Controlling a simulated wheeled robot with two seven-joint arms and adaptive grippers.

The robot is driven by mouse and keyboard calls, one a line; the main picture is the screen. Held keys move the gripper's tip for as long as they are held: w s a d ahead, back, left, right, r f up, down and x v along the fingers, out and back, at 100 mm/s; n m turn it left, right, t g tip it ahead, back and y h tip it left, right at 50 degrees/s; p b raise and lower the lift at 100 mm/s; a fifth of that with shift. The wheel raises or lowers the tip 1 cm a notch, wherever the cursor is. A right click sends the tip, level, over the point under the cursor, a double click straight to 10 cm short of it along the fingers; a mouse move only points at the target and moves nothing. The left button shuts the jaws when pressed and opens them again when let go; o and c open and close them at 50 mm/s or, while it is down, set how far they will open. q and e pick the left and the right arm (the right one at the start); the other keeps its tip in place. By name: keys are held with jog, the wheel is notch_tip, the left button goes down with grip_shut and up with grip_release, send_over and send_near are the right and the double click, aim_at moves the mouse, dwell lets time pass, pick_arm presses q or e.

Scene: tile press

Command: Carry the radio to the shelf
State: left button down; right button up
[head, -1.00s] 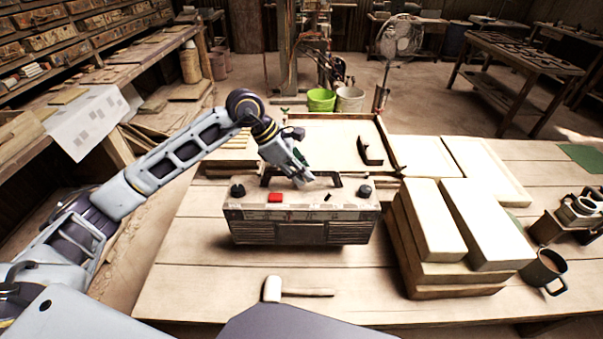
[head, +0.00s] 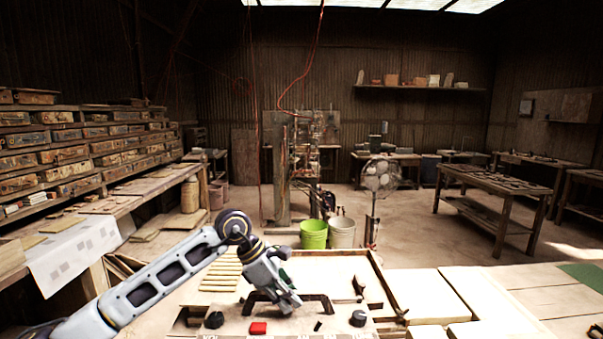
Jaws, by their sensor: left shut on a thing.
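The radio (head: 285,326) stands at the bottom centre of the head view, with dark knobs, a red button and a black carry handle on top. Its front is cut off by the lower edge of the picture. My left gripper (head: 290,303) comes in from the left and is shut on the radio's handle. A wall shelf (head: 420,87) holding several small boxes and blocks is on the far back wall, upper right. My right gripper is not in view.
The worktable (head: 550,300) runs to the right, with a framed tray and pale tiles (head: 425,283) behind and beside the radio. Beyond it stand a green bucket (head: 314,234), a white bucket (head: 342,232), a fan (head: 377,178) and a side table (head: 490,185). Open floor lies between.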

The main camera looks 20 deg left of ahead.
pick_arm(q)
notch_tip(320, 180, up, 7)
jog(key=w+a+p, duration=0.1)
jog(key=a, duration=0.1)
jog(key=shift+w, duration=0.4)
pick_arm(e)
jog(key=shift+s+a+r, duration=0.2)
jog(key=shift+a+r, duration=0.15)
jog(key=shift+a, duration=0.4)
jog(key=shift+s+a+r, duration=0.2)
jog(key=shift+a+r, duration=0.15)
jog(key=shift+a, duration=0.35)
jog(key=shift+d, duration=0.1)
